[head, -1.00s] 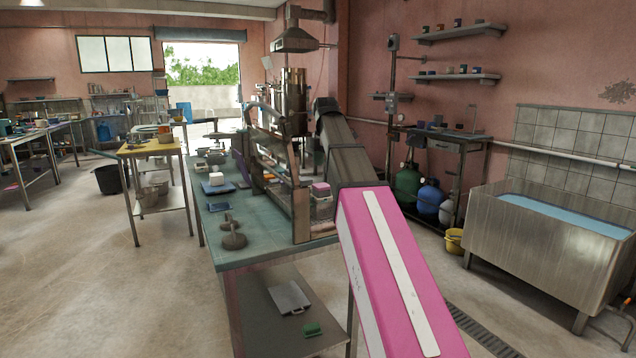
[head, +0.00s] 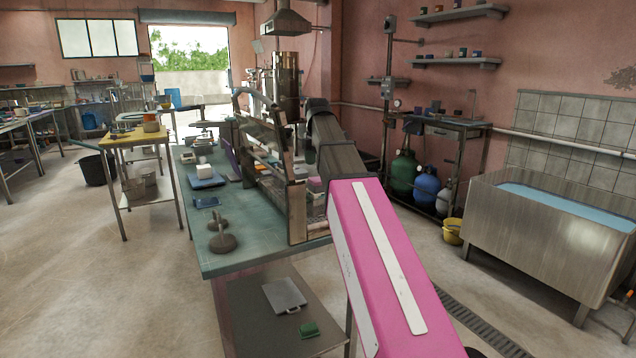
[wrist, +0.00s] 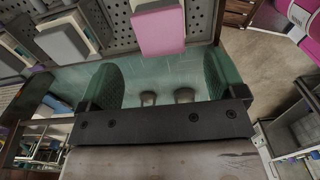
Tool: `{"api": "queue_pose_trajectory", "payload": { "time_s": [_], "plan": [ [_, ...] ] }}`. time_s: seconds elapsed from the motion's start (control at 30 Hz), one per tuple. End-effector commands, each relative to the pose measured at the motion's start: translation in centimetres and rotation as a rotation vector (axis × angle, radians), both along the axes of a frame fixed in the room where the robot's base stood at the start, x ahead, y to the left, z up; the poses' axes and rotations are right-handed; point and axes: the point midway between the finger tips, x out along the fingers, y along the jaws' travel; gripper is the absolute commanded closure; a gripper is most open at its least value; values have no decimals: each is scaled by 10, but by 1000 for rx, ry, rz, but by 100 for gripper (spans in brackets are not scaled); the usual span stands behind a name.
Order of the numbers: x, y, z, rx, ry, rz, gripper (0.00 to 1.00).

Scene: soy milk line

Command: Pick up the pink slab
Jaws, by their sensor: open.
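The pink slab (wrist: 160,33) lies at the top middle of the wrist view, by a perforated metal surface (wrist: 115,20). In the head view, a small pink block (head: 315,185) shows behind the metal frame on the teal bench, partly hidden by the frame and my arm. My gripper (wrist: 161,82) is open and empty in the wrist view, its two dark green fingers wide apart. The slab is ahead of the fingers, not between them. The gripper cannot be made out in the head view.
The metal frame (head: 297,210) rises at the teal bench's (head: 215,262) right edge. Round weights (head: 222,243), a blue tray (head: 207,181) and a white block stand on the bench. A water tank (head: 530,235) is at right.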

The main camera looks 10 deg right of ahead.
Motion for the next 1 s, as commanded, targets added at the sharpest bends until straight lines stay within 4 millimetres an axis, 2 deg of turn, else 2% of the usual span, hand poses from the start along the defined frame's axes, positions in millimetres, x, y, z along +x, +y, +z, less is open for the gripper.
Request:
{"api": "queue_pose_trajectory", "payload": {
  "time_s": [0.17,0.43,0.7,0.77,0.8,0.87,0.9,1.0],
  "plan": [
    [0,-2,-13,1,1,0,11],
    [0,-5,-48,-1,2,0,11],
    [1,-4,-52,0,0,0,11],
    [1,-4,-52,0,0,0,27],
    [1,-4,-52,0,0,0,40],
    [1,-4,-52,0,0,0,59],
    [1,-4,-52,0,0,0,64],
    [1,-4,-52,0,0,0,64]
  ]
}}
